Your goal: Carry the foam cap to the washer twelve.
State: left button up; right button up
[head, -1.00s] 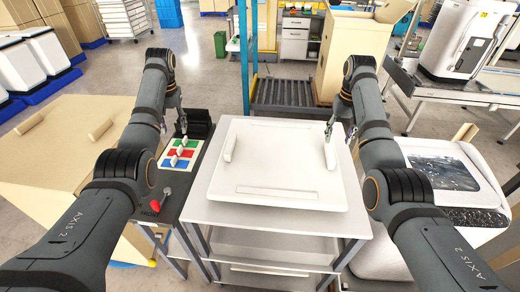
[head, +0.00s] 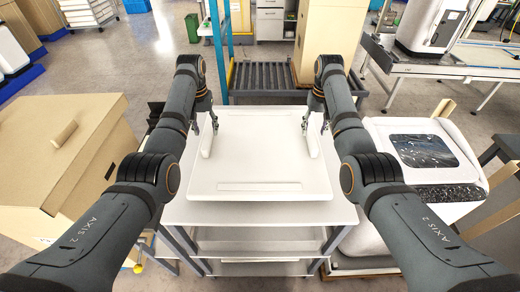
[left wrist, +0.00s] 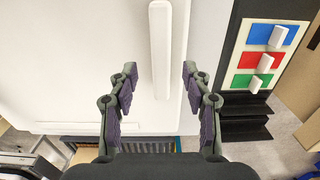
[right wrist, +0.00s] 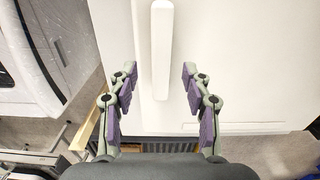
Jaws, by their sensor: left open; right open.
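The foam cap (head: 255,160) is a broad white slab with two raised bar handles, lying flat on a grey shelved cart. My left gripper (head: 213,126) is open at its left handle (head: 206,145). In the left wrist view my left gripper (left wrist: 159,76) has its fingers either side of that handle (left wrist: 160,40). My right gripper (head: 307,126) is open at the right handle (head: 315,145). In the right wrist view my right gripper (right wrist: 160,76) also straddles its handle (right wrist: 162,45). A white machine with a dark window (head: 422,150) stands at right; no number is readable.
The cart (head: 260,213) has lower shelves. A large cardboard box (head: 100,130) stands close on the left. A panel with coloured squares (left wrist: 262,55) shows in the left wrist view. A roller conveyor (head: 262,77) is behind the cart.

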aim_at(207, 136)
pick_arm(q)
jog(key=f, duration=0.3)
jog(key=shift+s+a+f, duration=0.1)
jog(key=shift+s+f, duration=0.1)
jog(key=shift+f, duration=0.1)
pick_arm(e)
jog(key=f, duration=0.3)
jog(key=shift+s+a+f, duration=0.1)
jog(key=shift+s+f, duration=0.15)
jog(key=shift+f, duration=0.05)
pick_arm(q)
jog(key=shift+w+f, duration=0.15)
jog(key=shift+f, duration=0.4)
pick_arm(e)
jog(key=shift+w+f, duration=0.2)
jog(key=shift+f, duration=0.35)
jog(key=shift+s, duration=0.1)
pick_arm(q)
jog(key=shift+c, duration=1)
pick_arm(e)
jog(key=shift+r, duration=0.1)
jog(key=shift+c, duration=1)
pick_arm(q)
grip_shut()
pick_arm(e)
grip_shut()
pick_arm(q)
jog(key=shift+r, duration=0.1)
